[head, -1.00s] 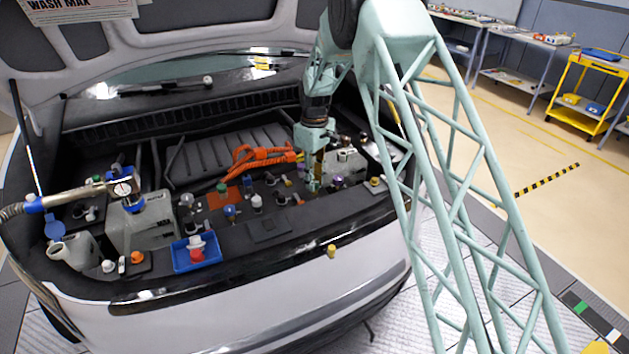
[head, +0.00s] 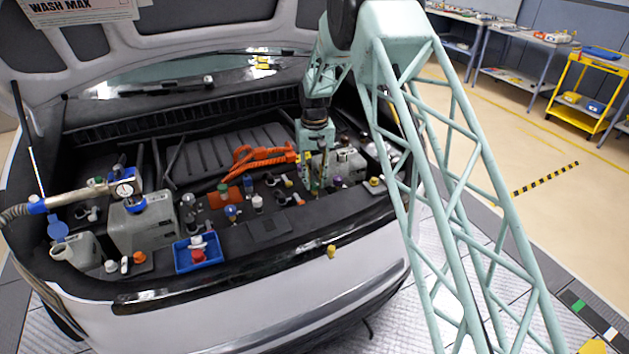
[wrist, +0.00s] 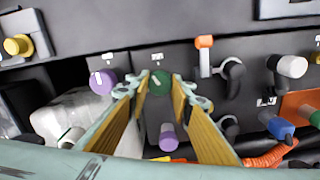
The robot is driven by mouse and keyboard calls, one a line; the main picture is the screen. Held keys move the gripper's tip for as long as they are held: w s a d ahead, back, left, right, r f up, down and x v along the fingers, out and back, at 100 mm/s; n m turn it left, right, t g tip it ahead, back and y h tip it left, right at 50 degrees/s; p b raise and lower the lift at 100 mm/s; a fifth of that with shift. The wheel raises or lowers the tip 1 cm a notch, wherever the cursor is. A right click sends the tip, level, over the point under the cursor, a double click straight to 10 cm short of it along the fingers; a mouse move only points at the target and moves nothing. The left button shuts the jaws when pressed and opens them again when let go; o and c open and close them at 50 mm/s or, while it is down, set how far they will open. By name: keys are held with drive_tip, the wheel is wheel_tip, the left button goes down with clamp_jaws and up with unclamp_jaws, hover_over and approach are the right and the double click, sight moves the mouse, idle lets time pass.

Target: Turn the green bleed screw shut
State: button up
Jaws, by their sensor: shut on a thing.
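The green bleed screw (wrist: 160,83) shows in the wrist view as a round green knob with a pale mark, on a dark panel under a small label. My gripper (wrist: 161,85) has its two yellow-padded fingers on either side of the knob, shut on it at the fingertips. In the head view my gripper (head: 315,172) points down at the right part of the engine bay. The arm and fingers hide most of the screw there.
A purple knob (wrist: 103,81) sits left of the screw and another purple knob (wrist: 168,138) shows between the fingers. An orange-topped valve (wrist: 204,50) and a white-capped fitting (wrist: 291,66) stand to the right. Orange hoses (head: 262,158) lie left of my gripper.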

sight(315, 182)
drive_tip(key=m, duration=0.5)
drive_tip(key=shift+m, duration=0.3)
idle(0.5)
drive_tip(key=o, duration=0.8)
drive_tip(key=shift+o, duration=0.2)
drive_tip(key=shift+r, duration=0.1)
wheel_tip(315, 182, up, 12)
idle(0.3)
idle(0.4)
